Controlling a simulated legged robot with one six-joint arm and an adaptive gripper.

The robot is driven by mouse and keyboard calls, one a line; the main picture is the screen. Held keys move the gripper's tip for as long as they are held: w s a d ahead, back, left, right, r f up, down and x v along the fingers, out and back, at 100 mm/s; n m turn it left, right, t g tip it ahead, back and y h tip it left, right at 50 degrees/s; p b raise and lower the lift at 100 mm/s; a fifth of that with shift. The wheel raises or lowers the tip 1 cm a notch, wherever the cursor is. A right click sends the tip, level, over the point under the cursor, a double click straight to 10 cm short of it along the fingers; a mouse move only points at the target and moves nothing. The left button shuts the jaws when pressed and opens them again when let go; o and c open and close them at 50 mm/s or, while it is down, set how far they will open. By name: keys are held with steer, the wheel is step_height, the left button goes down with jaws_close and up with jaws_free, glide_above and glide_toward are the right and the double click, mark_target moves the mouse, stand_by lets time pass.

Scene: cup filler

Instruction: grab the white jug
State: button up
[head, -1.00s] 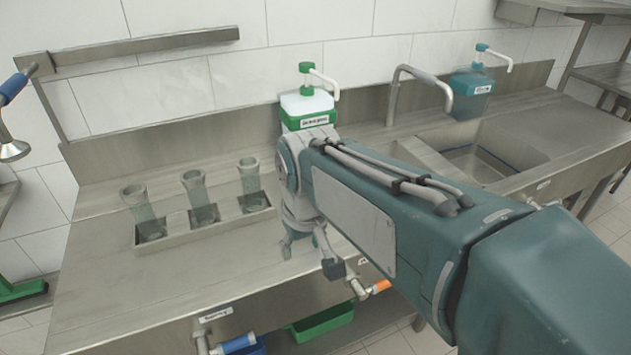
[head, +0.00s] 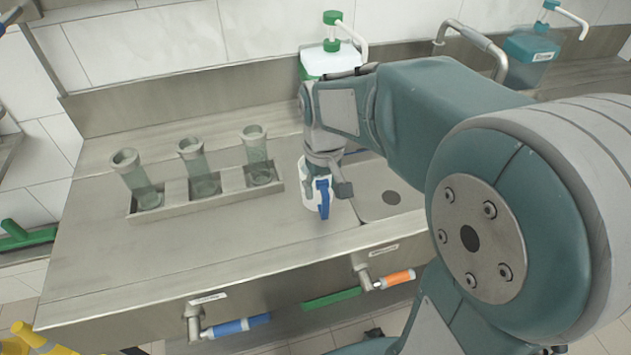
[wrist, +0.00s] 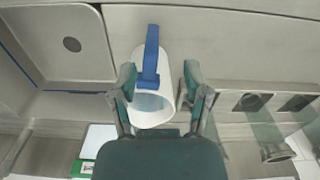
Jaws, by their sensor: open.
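The white jug (head: 309,197) has a blue handle and stands on the steel counter, partly hidden behind my gripper (head: 329,186) in the head view. In the wrist view the jug (wrist: 168,68) lies between the two spread fingers of my gripper (wrist: 160,80), with its blue handle and open rim showing. There is a visible gap on the right finger's side. The left finger is very close to the jug; I cannot tell whether it touches.
A tray (head: 205,205) with three glass cylinders stands left of the jug. A sink basin (head: 385,185) lies to its right. A green-and-white pump dispenser (head: 330,60) and a teal one (head: 530,52) stand at the back. The counter's front left is clear.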

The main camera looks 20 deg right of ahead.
mark_target(323, 202)
steer(key=f, duration=0.2)
steer(key=d+f, duration=0.1)
steer(key=f, duration=0.1)
steer(key=shift+w+d+f, duration=0.15)
steer(key=shift+d+f, duration=0.05)
steer(key=shift+f, duration=0.1)
steer(key=shift+a+f, duration=0.35)
steer(key=shift+a, duration=0.2)
steer(key=shift+d, duration=0.25)
steer(key=c, duration=0.7)
steer(key=shift+d, duration=0.25)
jaws_close()
